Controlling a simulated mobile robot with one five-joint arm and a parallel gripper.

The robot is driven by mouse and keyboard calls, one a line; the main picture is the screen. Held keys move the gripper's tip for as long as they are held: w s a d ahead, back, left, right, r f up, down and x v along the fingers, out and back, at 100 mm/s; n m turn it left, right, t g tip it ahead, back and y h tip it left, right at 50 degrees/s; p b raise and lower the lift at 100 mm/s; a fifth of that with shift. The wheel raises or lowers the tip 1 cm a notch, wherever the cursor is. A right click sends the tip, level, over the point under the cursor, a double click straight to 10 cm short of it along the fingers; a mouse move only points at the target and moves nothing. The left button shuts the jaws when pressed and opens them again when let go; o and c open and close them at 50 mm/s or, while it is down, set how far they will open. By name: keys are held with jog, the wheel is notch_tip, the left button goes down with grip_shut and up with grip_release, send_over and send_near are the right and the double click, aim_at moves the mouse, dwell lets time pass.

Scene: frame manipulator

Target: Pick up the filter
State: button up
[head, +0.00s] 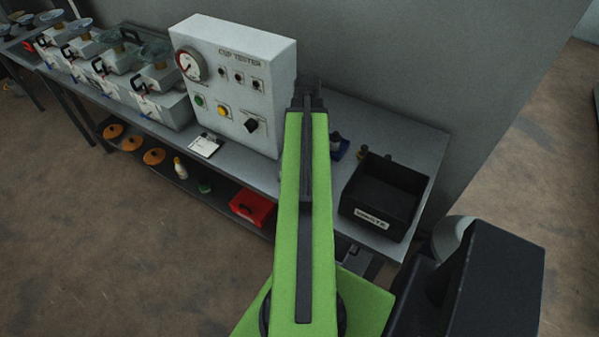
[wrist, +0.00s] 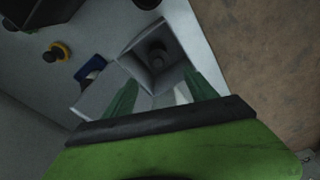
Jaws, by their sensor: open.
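My gripper (wrist: 160,82) is open, with its two green fingers apart at the near edge of an open grey box (wrist: 134,45). A dark round piece (wrist: 157,55) sits inside the box. A pale piece (wrist: 181,94) shows between the fingers; whether they touch it is unclear. I cannot tell for certain which piece is the filter. In the head view my green arm reaches over the bench, and its dark end covers this spot. A small dark piece with a yellow ring (wrist: 60,51) and a blue holder (wrist: 91,68) stand nearby.
A black labelled bin (head: 385,195) stands on the bench (head: 420,135) at right. A white tester box (head: 240,75) stands close left of my arm. Several white machines (head: 155,95) line the bench further left. A red box (head: 252,207) is on the lower shelf.

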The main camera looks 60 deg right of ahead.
jog(key=f+b, duration=0.6)
jog(key=f, duration=0.1)
jog(key=w+f+b, duration=0.1)
jog(key=f+b, duration=0.2)
jog(key=shift+d+f, duration=0.2)
jog(key=shift+d, duration=0.05)
jog(key=f+b, duration=0.5)
jog(key=shift+w+d+f, duration=0.2)
jog(key=shift+w+d, duration=0.05)
jog(key=shift+r, duration=0.2)
grip_shut()
notch_tip(320, 180, up, 10)
jog(key=p, duration=1)
jog(key=shift+r, duration=0.15)
